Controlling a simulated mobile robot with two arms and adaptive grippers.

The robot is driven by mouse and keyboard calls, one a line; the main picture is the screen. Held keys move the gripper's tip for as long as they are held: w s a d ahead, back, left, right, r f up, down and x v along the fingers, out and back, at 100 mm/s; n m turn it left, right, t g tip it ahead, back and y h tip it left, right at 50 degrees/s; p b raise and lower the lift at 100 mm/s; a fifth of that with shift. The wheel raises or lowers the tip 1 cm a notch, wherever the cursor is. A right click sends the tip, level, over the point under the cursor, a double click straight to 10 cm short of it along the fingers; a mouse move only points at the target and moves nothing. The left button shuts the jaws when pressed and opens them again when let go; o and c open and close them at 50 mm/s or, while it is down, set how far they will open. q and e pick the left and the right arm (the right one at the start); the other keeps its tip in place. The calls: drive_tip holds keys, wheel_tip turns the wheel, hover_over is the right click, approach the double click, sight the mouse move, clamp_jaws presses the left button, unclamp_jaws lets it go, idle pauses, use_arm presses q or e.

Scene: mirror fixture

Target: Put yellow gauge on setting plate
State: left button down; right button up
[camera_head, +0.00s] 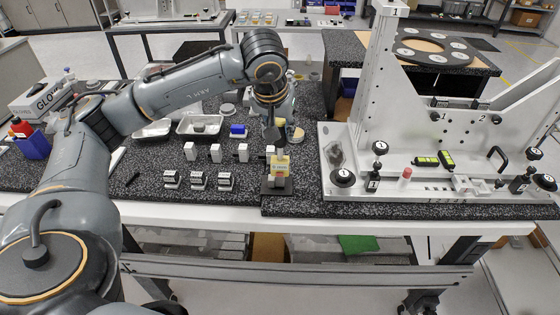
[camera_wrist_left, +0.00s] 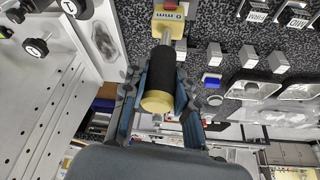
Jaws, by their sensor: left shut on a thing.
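My left gripper (camera_head: 274,136) points down over the front of the black speckled table and is shut on the yellow gauge's handle. In the left wrist view the handle has a black grip (camera_wrist_left: 160,72) and a pale yellow end, and the gripper (camera_wrist_left: 160,92) has a blue finger on each side of it. A metal stem runs from the handle to a yellow block (camera_wrist_left: 169,22) marked "0 mm" with a red part. In the head view the yellow block (camera_head: 280,165) is at a small dark base (camera_head: 276,187). I cannot tell whether they touch. My right gripper is not seen.
White blocks (camera_head: 215,153) and small silver labelled blocks (camera_head: 197,180) stand to the left. Metal trays (camera_head: 200,125) and a blue block (camera_head: 238,131) lie behind. A large white fixture (camera_head: 430,150) with black knobs stands close on the right. The table's front edge is near.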

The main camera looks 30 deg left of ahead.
use_arm(q)
drive_tip(key=shift+f, duration=0.3)
drive_tip(key=c, duration=1)
unclamp_jaws()
drive_tip(key=shift+o, duration=0.2)
drive_tip(key=v, duration=1.2)
